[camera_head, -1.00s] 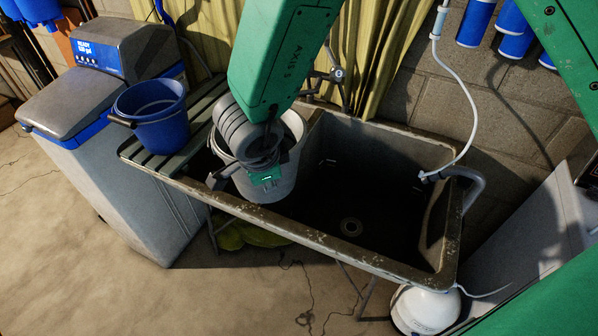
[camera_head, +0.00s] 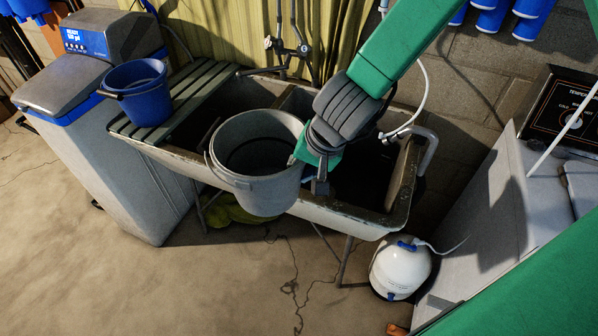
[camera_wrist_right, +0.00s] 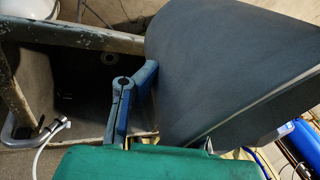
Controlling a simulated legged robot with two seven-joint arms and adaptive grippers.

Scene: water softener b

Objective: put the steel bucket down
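The steel bucket (camera_head: 262,189) is grey and empty as far as I can see into it. It is raised over the front rim of the sink (camera_head: 345,218), tilted a little. My right gripper (camera_head: 318,172) is at the bucket's right side, shut on its wall near the rim. In the right wrist view the bucket (camera_wrist_right: 235,75) fills the right side, and one finger of the gripper (camera_wrist_right: 140,100) shows against it; the other finger's grip is hidden. My left gripper is not in view.
A blue bucket (camera_head: 142,93) stands on the slatted drainboard (camera_head: 192,103) left of the sink. The water softener (camera_head: 95,130) is at the left. A white tank (camera_head: 400,268) sits on the floor at the right. The floor (camera_head: 190,290) in front is largely clear.

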